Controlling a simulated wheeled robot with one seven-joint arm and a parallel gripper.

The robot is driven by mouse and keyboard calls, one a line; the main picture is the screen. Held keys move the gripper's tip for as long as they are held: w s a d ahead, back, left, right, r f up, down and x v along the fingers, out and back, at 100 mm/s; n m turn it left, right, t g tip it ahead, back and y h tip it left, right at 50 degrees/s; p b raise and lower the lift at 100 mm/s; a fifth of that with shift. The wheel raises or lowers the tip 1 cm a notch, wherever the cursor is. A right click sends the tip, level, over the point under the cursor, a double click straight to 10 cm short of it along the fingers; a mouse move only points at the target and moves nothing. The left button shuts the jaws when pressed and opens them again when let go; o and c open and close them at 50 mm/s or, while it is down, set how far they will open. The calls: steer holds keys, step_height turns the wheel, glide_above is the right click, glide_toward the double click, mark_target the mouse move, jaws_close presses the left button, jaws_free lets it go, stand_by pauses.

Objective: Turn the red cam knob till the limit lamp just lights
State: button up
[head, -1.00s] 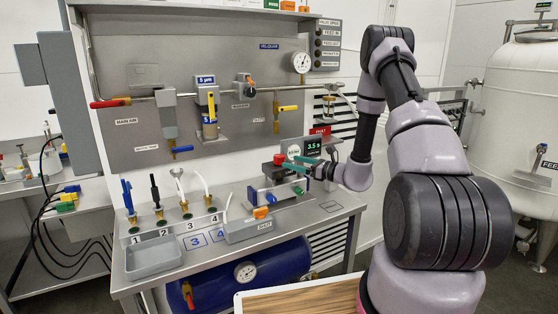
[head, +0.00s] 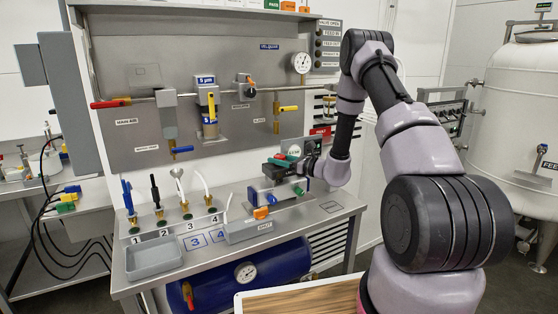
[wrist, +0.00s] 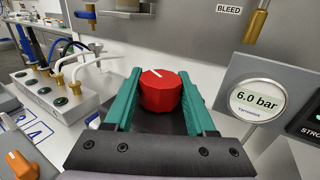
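The red cam knob (wrist: 160,91) is a faceted knob with a white pointer line angled to the upper left in the wrist view. My gripper (wrist: 160,86) has its two teal fingers on either side of it. The fingers are wide apart, and I cannot tell if they touch its sides. In the head view the red knob (head: 280,157) shows small beside my gripper (head: 284,163), on the bench's right part. I cannot make out the limit lamp in either view.
A round gauge (wrist: 258,99) reading 6.0 bar stands right of the knob, with a partly cut-off dark display box (wrist: 307,125) beyond it. Left are a numbered block of fittings (wrist: 62,95) and an orange knob (wrist: 20,163). A grey tray (head: 155,259) sits at the bench's front left.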

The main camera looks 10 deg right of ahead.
steer(key=shift+d+n+g+y, duration=0.1)
steer(key=shift+n+g+y, duration=0.3)
steer(key=shift+g, duration=0.1)
steer(key=shift+n+g+y, duration=0.6)
steer(key=shift+n+g, duration=0.1)
steer(key=shift+g, duration=0.2)
steer(key=o, duration=1.3)
steer(key=shift+o, duration=0.2)
steer(key=v, duration=1)
steer(key=shift+s+d, duration=0.25)
